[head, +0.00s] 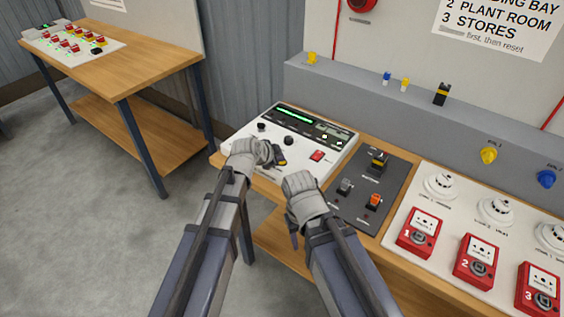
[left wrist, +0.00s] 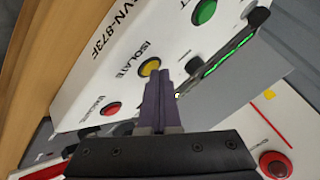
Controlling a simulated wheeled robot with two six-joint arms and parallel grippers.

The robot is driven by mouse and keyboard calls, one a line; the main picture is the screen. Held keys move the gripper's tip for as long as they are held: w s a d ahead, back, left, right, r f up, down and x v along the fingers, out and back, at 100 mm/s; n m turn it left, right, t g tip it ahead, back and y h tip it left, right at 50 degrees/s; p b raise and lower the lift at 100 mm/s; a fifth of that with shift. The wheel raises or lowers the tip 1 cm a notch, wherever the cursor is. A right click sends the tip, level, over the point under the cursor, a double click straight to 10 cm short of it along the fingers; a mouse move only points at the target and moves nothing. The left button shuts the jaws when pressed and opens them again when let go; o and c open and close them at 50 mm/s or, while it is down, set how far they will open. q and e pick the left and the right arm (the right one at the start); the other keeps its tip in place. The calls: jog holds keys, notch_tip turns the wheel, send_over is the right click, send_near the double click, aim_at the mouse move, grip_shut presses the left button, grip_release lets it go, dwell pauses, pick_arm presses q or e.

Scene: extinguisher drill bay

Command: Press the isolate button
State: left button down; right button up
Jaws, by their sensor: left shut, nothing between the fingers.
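The isolate button is a round yellow button (left wrist: 149,67) beside the printed word ISOLATE on the white control panel (head: 239,141). In the left wrist view it sits just beyond my fingertips, its lower edge partly covered by them. My left gripper (head: 279,159) is shut and empty, low over the panel; its fingers also show in the left wrist view (left wrist: 160,85). I cannot tell whether the tips touch the button. In the head view I cannot make the button out by the gripper. My right gripper (head: 299,187) is near the bench's front edge; its fingers are not clear.
A red button (left wrist: 113,109) and a green button (left wrist: 203,12) flank the yellow one. A dark switch panel (head: 347,211) and a white board with red call points (head: 419,232) stand to the right. Another bench (head: 142,64) is at the back left.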

dwell(0.4)
pick_arm(q)
jog(key=shift+r+p, duration=0.8)
jog(key=shift+p, duration=0.05)
notch_tip(320, 180, up, 5)
jog(key=p, duration=0.5)
dwell(0.6)
